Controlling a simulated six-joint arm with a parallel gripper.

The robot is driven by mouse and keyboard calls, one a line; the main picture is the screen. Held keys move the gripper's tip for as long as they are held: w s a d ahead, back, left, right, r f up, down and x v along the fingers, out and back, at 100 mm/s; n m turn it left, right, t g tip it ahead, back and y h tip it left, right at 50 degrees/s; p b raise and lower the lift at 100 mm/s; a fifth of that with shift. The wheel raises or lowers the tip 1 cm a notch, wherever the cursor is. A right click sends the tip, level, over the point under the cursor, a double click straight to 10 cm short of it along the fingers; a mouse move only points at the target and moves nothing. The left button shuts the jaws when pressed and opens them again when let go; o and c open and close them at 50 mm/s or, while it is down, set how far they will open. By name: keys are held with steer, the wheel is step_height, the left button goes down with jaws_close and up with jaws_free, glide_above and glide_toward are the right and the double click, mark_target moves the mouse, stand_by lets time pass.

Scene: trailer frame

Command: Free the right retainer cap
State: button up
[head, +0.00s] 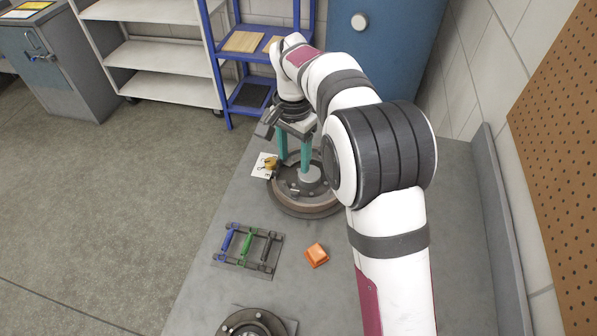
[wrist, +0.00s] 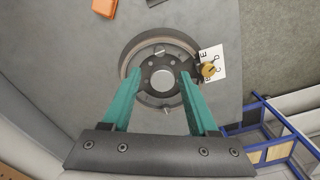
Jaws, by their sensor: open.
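A round brake assembly (head: 290,208) with a brown rim lies on the bench; it also shows in the wrist view (wrist: 128,58). A pale central hub (wrist: 162,78) stands in a dark ring of bolts. Small grey fittings sit on the plate above (wrist: 159,50) and below (wrist: 166,108) the hub in the wrist view; I cannot tell for certain which is the right retainer cap. My gripper (head: 294,164) points down over the assembly, its teal fingers apart and empty. In the wrist view its fingertips (wrist: 162,76) flank the hub; contact is unclear.
A brass piece (wrist: 208,70) lies over a white lettered card (wrist: 218,58) beside the assembly. A rack of blue, green and black tools (head: 247,246), an orange block (head: 316,255) and another round hub part (head: 252,324) occupy the nearer bench. A grey wall ledge bounds the right.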

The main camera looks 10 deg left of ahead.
mark_target(295, 190)
step_height(295, 190, down, 11)
jaws_close()
stand_by(0.4)
